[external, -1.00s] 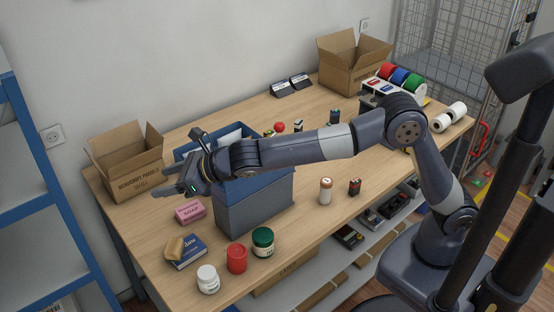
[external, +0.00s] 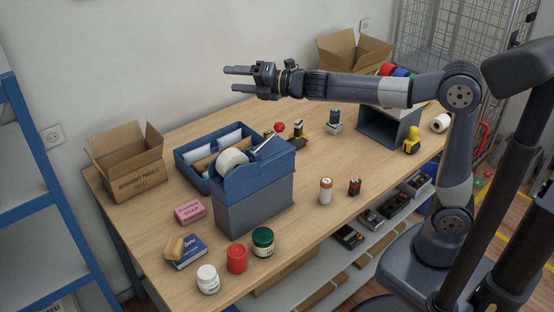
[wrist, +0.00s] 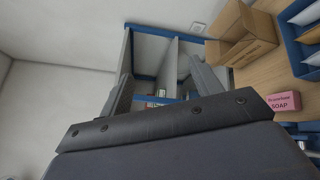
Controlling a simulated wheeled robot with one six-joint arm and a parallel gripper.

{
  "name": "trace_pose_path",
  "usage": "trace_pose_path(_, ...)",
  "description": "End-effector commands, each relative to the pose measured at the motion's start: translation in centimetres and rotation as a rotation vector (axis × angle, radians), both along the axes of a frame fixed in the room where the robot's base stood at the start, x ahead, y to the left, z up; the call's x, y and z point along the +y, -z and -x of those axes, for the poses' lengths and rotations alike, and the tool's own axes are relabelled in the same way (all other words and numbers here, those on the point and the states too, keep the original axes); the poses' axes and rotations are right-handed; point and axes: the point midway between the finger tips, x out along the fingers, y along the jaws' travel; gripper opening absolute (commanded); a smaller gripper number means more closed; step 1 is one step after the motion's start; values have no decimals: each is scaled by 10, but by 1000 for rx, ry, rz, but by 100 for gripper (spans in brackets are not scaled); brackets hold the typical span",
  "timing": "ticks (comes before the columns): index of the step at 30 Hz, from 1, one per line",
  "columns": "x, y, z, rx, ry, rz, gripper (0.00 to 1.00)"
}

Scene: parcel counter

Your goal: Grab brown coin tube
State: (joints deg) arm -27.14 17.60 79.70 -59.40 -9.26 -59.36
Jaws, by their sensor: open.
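A small upright cylinder, white with a brown-orange top (external: 326,190), stands on the table right of the blue-grey box; it looks like the coin tube, though no label is readable. My gripper (external: 236,78) is raised high above the back of the table, pointing left, well up and left of the tube. Its fingers are apart with nothing between them. In the wrist view the open jaws (wrist: 160,78) face a blue-edged shelf across the room, and the tube does not show.
A dark red-and-black battery-like block (external: 355,187) stands just right of the tube. The blue-grey box with a tape dispenser (external: 255,202) stands to its left. Jars (external: 263,242), a soap box (external: 190,212) and a cardboard box (external: 126,165) are further left. Bare table lies in front of the tube.

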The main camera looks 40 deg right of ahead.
Motion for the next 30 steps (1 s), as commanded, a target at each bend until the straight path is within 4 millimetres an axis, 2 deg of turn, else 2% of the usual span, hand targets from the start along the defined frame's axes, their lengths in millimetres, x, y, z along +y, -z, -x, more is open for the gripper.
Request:
trace_pose_path(1,-20,-4,3,26,10,-58,61)
trace_pose_path(6,-71,-10,18,151,14,-268,61)
trace_pose_path(15,-145,-1,64,431,20,-610,61)
trace_pose_path(23,-193,26,116,733,72,-893,61)
trace_pose_path(30,-223,64,168,1028,187,-1155,61)
